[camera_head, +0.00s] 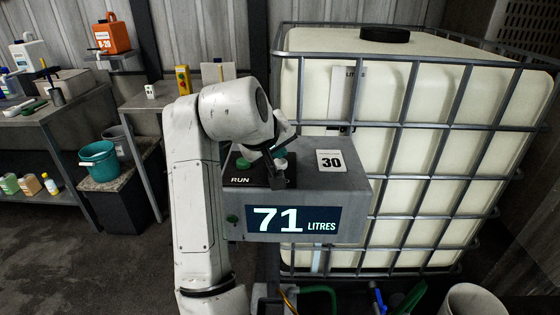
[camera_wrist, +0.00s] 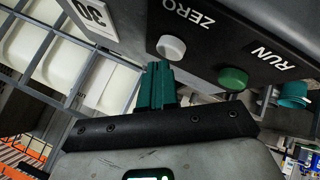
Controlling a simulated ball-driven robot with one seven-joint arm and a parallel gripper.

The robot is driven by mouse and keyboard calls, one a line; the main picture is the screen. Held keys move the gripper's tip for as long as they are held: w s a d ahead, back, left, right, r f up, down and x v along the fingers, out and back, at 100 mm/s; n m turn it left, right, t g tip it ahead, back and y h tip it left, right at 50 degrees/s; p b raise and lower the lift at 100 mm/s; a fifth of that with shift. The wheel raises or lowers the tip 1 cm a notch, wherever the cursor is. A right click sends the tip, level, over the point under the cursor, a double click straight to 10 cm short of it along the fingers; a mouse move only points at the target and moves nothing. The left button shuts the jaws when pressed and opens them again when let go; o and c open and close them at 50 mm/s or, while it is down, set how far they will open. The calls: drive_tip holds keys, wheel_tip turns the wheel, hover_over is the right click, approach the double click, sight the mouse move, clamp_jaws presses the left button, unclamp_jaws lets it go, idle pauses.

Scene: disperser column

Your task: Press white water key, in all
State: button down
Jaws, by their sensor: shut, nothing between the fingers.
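The white key (camera_wrist: 171,47) is a round button beside the word ZERO on the dark panel of the grey control box (camera_head: 300,195). A green key (camera_wrist: 233,79) sits beside the word RUN, and it also shows in the head view (camera_head: 243,163). My gripper (camera_wrist: 157,68) has dark green fingers, shut and empty. Its tips are right by the white key in the wrist view; I cannot tell whether they touch it. The box's display (camera_head: 293,220) reads 71 LITRES.
A large caged white tank (camera_head: 440,150) is behind and right. At left are a bench (camera_head: 40,115), an orange can (camera_head: 112,36) and a teal bucket (camera_head: 99,160). Open floor shows at lower left.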

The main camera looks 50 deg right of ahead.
sight(278, 164)
drive_tip(key=shift+f, duration=0.5)
idle(0.8)
drive_tip(key=shift+r, duration=0.1)
drive_tip(key=shift+r+p, duration=0.85)
wheel_tip(278, 164, up, 5)
drive_tip(key=p, duration=0.5)
idle(0.8)
